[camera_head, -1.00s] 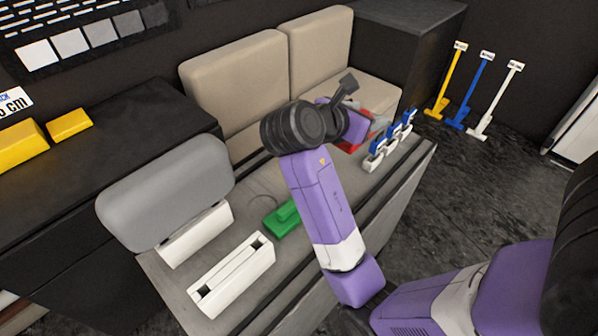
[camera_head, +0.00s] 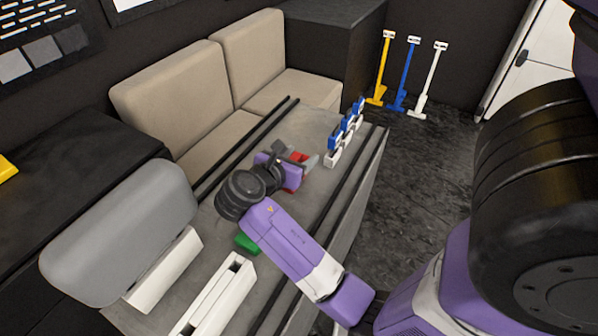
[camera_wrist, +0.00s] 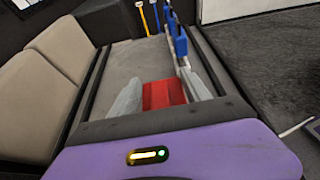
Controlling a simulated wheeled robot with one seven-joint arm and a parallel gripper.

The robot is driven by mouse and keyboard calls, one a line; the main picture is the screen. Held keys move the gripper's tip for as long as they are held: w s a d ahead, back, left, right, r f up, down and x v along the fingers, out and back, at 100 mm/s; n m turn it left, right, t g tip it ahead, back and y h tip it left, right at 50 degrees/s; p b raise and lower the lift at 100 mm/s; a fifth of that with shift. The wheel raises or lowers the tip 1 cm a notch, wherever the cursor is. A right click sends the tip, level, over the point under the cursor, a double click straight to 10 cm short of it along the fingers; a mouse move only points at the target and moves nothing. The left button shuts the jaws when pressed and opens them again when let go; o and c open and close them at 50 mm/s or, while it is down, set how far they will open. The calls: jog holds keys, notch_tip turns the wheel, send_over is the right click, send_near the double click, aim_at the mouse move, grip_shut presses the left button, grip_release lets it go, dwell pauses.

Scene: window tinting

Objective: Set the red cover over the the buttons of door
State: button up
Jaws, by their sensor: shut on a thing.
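The red cover (camera_head: 295,178) is held between the grey fingers of my gripper (camera_head: 303,162), over the grey table. In the wrist view the red cover (camera_wrist: 164,94) sits between the two fingertips (camera_wrist: 160,96), with a finger along each side. Part of it is hidden by my wrist in the head view. A white door (camera_head: 518,60) stands at the upper right, partly cut off by the frame and my own body. I cannot make out its buttons.
The grey table (camera_head: 235,195) has dark rails, white holders (camera_head: 215,295), a green block (camera_head: 247,243) and blue-and-white tools (camera_head: 347,130). A beige seat (camera_head: 185,95) stands behind. Yellow, blue and white long-handled tools (camera_head: 407,75) lean at the wall. The floor (camera_head: 430,160) right of the table is clear.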

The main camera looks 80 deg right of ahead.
jog(key=shift+f, duration=2.65)
jog(key=o, duration=1.5)
jog(key=shift+f, duration=0.1)
jog(key=shift+o, duration=0.2)
jog(key=shift+r, duration=0.25)
jog(key=p+v, duration=0.8)
jog(key=v, duration=0.2)
jog(key=shift+w+a+r, duration=0.1)
jog(key=shift+a+r, duration=0.05)
jog(key=shift+a, duration=0.15)
jog(key=shift+w+a+p, duration=0.15)
jog(key=shift+a+p, duration=0.3)
jog(key=shift+a, duration=0.15)
